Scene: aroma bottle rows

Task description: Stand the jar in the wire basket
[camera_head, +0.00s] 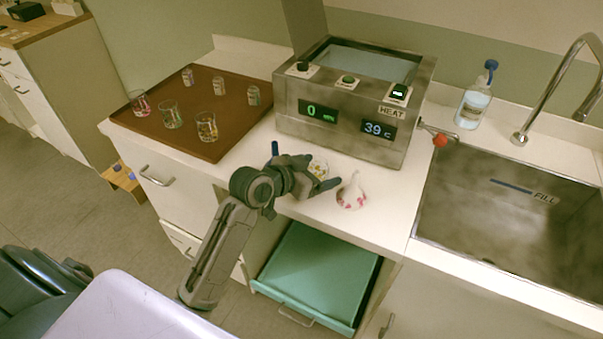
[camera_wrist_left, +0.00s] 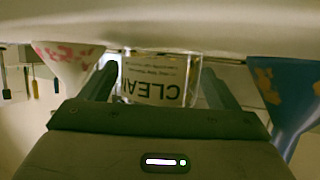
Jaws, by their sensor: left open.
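A small clear glass jar (camera_head: 319,168) with contents that look yellowish stands on the white counter in front of the steel bath. In the left wrist view the jar (camera_wrist_left: 160,82) appears upside down, with a label beginning "CLEA". My left gripper (camera_head: 322,178) is open, with a finger on either side of the jar. In the left wrist view a gap shows between the jar and each finger. The gripper hides part of the jar in the head view. I cannot make out a wire basket in either view. My right gripper is not in view.
A white vessel with red marks (camera_head: 351,195) stands close right of the gripper. A blue-and-orange vessel (camera_wrist_left: 290,95) is on the other side. The steel bath (camera_head: 345,125) stands behind. A brown tray (camera_head: 187,90) holds several glasses. A green drawer (camera_head: 318,270) is open below.

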